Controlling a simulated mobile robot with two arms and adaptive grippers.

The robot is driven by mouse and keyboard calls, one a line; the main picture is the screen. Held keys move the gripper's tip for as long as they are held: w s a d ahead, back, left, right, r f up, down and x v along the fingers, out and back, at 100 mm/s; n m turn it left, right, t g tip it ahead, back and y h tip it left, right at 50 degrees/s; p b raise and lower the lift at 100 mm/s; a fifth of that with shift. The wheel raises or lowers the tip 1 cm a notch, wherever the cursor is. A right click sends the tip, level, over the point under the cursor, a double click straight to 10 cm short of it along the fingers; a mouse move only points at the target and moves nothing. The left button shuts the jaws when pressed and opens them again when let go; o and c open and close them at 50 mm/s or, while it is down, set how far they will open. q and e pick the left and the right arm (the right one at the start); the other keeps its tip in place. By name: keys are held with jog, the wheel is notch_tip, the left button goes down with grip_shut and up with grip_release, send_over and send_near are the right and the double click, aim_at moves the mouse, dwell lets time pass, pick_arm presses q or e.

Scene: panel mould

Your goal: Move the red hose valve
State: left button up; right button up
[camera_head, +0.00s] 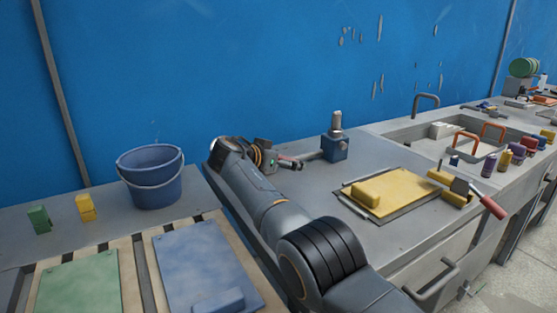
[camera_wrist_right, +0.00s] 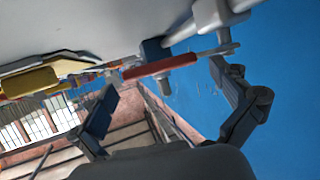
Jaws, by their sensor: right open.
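The red hose valve handle (camera_wrist_right: 160,68) is a long red bar on a grey rod in the right wrist view. It lies ahead of the space between my right gripper's spread fingers (camera_wrist_right: 170,105), apart from both. In the head view a small piece of the red handle (camera_head: 291,159) shows beside my right gripper (camera_head: 281,162), left of a dark blue block (camera_head: 334,150) with a grey cylinder on top. My right gripper is open and empty, low over the counter near the wall. The gripper partly hides the valve's left part. My left gripper is not in view.
A blue bucket (camera_head: 150,180) stands left of my right arm, with green and blue panels (camera_head: 200,265) in front. A yellow panel (camera_head: 393,190) and a red-handled tool (camera_head: 488,205) lie to the right. A sink (camera_head: 400,131) is behind. The blue wall (camera_head: 240,60) is close.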

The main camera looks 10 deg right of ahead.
jog(key=v, duration=0.8)
jog(key=shift+a+f, duration=0.2)
jog(key=shift+a, duration=0.1)
